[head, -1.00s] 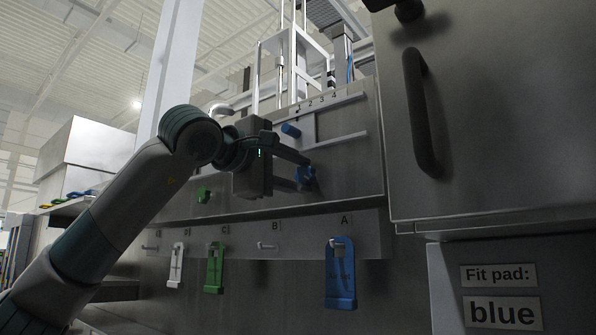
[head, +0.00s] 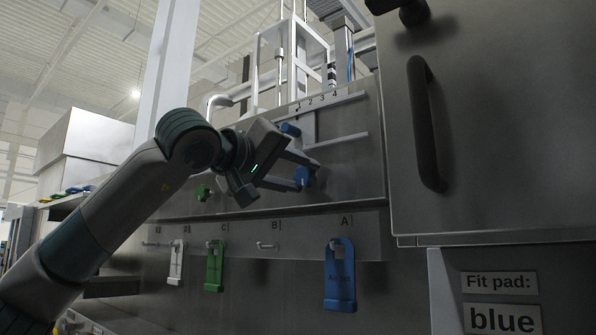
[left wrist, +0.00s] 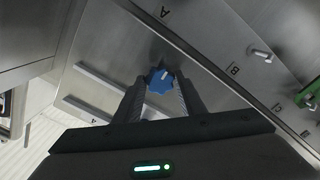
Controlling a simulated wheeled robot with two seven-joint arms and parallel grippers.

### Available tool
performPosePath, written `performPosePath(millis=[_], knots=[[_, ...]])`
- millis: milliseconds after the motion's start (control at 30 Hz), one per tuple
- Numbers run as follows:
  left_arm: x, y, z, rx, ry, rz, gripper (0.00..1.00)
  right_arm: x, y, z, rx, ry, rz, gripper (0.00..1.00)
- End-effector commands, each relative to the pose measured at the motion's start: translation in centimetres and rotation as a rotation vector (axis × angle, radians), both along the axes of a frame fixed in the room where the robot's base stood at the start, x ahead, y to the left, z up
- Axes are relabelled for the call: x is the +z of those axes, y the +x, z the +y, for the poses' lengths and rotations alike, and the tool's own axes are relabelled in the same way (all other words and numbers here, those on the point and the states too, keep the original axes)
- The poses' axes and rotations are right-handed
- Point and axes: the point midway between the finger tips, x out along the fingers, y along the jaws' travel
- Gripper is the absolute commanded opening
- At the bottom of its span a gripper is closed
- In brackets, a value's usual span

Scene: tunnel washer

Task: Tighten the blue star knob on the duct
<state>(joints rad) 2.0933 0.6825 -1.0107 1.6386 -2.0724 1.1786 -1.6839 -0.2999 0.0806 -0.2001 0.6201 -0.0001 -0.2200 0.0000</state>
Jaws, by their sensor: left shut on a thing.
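The blue star knob (head: 301,177) is on the steel duct face, below the scale numbered 1 to 4. My left gripper (head: 308,172) is shut on the knob. In the left wrist view the knob (left wrist: 160,80) sits between the two fingertips (left wrist: 160,84), with a pale mark on its face. The fingers partly hide the knob in the head view. My right gripper is not in view.
A blue pad (head: 340,275) hangs at A, a green pad (head: 214,267) at C and a white pad (head: 176,262) farther left. A door handle (head: 424,125) and a sign reading blue (head: 502,317) are at the right.

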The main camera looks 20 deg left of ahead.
Motion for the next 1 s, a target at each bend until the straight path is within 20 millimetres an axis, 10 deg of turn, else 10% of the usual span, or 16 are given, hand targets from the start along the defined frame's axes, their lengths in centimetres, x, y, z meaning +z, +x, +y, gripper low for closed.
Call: performPosePath(millis=[667,700,767,1000], knots=[[-0.47,0.12,-0.13,-0.002,0.086,-0.021,0.14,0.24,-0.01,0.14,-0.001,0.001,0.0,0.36],[-0.48,0.13,-0.14,-0.001,0.087,-0.021,0.44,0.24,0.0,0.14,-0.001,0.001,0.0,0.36],[-0.43,0.12,-0.12,-0.001,0.086,-0.022,0.55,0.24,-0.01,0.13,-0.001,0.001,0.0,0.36],[-0.22,0.06,-0.05,0.0,0.083,-0.026,0.55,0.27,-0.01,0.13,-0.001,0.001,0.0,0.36]])
